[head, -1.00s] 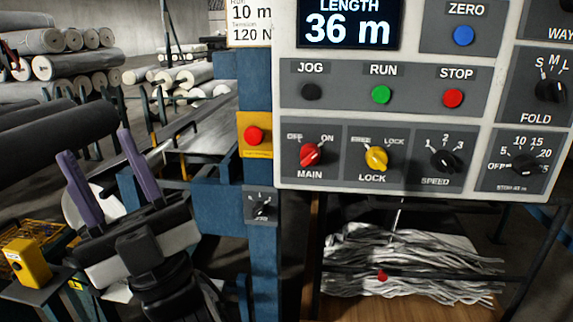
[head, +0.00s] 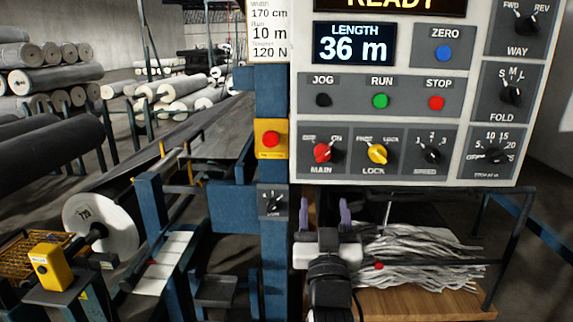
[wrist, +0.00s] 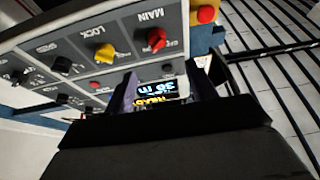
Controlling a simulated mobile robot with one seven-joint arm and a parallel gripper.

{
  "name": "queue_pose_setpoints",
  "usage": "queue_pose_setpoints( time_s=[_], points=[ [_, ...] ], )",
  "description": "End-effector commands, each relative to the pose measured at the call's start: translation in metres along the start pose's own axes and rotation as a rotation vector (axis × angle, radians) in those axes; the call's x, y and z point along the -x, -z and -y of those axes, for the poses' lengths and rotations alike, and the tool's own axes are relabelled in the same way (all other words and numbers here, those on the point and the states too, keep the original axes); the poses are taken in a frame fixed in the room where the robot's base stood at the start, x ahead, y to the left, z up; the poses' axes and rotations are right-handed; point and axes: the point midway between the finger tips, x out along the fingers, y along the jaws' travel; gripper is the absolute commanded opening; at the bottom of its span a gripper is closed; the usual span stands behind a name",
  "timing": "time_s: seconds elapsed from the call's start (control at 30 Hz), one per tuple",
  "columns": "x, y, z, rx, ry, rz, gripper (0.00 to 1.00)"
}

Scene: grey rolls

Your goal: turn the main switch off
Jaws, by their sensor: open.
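The main switch (head: 321,152) is a red rotary knob at the lower left of the grey control panel (head: 303,90), marked MAIN. Its pointer tilts up and right, toward the ON mark. It also shows in the wrist view (wrist: 156,39), above the fingers. My gripper (head: 325,213) is open and empty, its two purple fingers pointing up below the panel's bottom edge. In the head view it appears just under the main switch, apart from it. The fingers also show in the wrist view (wrist: 166,92), with the panel's display seen between them.
The yellow LOCK knob (head: 377,154) sits right of the main switch, then the black SPEED knob (head: 432,154). A red button on a yellow plate (head: 271,139) and a small black selector (head: 272,202) are on the blue post to the left. Grey strips (head: 430,250) lie behind my gripper.

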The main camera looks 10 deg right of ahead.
Motion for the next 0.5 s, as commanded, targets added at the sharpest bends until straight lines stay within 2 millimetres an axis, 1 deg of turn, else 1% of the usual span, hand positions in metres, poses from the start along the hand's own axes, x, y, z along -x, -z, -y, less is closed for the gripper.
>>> queue_pose_setpoints(
  time_s=[0.03,0.17,0.27,0.5],
  points=[
    [0.0,-0.002,-0.006,0.003,-0.01,0.008,0.56],
    [-0.009,-0.001,-0.008,0.004,-0.014,0.012,0.56],
    [-0.025,0.001,-0.008,0.003,-0.012,0.011,0.56],
    [-0.077,0.001,-0.008,0.003,-0.011,0.01,0.56]
  ],
)
